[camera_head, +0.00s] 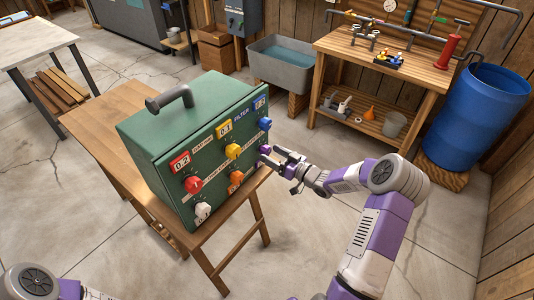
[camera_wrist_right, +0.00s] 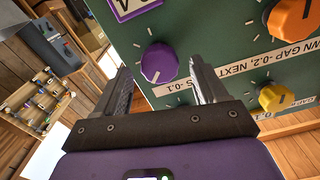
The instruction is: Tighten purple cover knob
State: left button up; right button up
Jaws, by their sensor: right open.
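A green box with a handle (camera_head: 170,135) stands on a wooden table and has several coloured knobs on its front panel. The purple knob (camera_head: 265,149) is at the panel's right edge; it also shows in the right wrist view (camera_wrist_right: 159,62), with a white pointer line on it. My right gripper (camera_head: 269,157) is at this knob, open and empty. In the wrist view its two fingers (camera_wrist_right: 160,75) stand apart on either side of the knob, with gaps. I cannot tell how deep the fingers reach around it. My left gripper is out of view.
A red knob (camera_head: 193,184), a yellow knob (camera_head: 232,151), an orange knob (camera_head: 236,177), a white knob (camera_head: 203,210) and a blue knob (camera_head: 265,123) sit close by. A workbench (camera_head: 385,62) and blue barrel (camera_head: 478,118) stand behind. The floor right of the table is clear.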

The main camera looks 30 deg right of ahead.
aim_at(268, 153)
jog(key=shift+x, duration=1.5)
jog(key=c, duration=1)
